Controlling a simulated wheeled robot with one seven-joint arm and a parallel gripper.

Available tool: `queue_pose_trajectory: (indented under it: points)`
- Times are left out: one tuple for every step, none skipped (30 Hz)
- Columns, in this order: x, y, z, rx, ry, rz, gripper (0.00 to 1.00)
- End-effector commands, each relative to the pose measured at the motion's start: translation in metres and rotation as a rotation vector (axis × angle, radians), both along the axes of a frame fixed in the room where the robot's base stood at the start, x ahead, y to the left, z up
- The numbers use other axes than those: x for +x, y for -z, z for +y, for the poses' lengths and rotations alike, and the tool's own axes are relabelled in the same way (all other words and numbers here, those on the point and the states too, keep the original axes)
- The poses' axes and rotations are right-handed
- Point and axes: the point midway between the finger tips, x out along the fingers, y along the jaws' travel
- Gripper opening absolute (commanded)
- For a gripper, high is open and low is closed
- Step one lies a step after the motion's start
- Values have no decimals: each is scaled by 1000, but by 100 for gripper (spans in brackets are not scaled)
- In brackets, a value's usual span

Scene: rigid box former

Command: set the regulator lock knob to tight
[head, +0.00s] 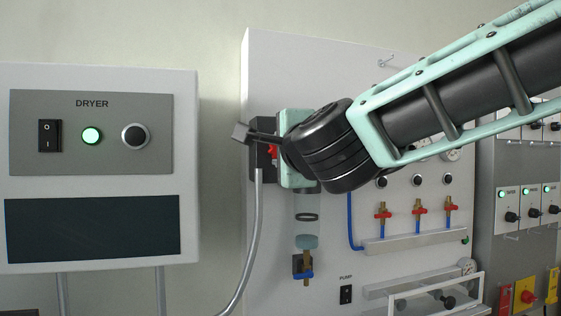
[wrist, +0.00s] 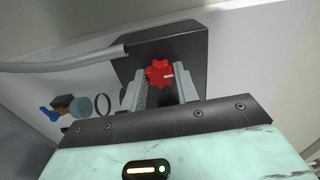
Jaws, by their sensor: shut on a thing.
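The regulator lock knob is a small red lobed knob (wrist: 158,72). It sits on the face of a dark regulator block (wrist: 190,45). In the wrist view the knob has a pale mark pointing right. My gripper (wrist: 161,84) has one finger on each side of the knob and is shut on it. In the head view a bit of the red knob (head: 272,151) shows beside the dark block (head: 262,178), and my wrist hides most of it. I cannot read any tight or loose marking.
A grey hose (head: 259,205) runs down from the block. A clear filter bowl (head: 307,210) hangs below my wrist. A white panel (head: 340,60) stands behind, with red-handled valves (head: 420,207). A dryer box (head: 100,180) stands to the left, with a gap between.

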Motion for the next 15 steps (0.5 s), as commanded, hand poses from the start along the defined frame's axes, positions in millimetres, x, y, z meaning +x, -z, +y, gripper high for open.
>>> queue_pose_trajectory:
  points:
    - [0, 2, 0, 12, 1, 4, 8]
    - [0, 2, 0, 18, 1, 6, 8]
    - [0, 1, 0, 25, 1, 8, 8]
    - [0, 1, 0, 30, 1, 10, 8]
    - [0, 1, 0, 32, 1, 10, 8]
    - [0, 1, 0, 36, 1, 12, 8]
    - [0, 1, 0, 37, 1, 13, 8]
    - [0, 1, 0, 39, 1, 13, 8]
    - [0, 1, 0, 40, 1, 14, 8]
    - [0, 1, 0, 41, 1, 14, 8]
    - [0, 1, 0, 41, 1, 14, 8]
    - [0, 1, 0, 41, 1, 14, 8]
    - [0, 1, 0, 41, 1, 14, 8]
    - [0, 1, 0, 41, 1, 14, 8]
    - [0, 1, 0, 41, 1, 14, 8]
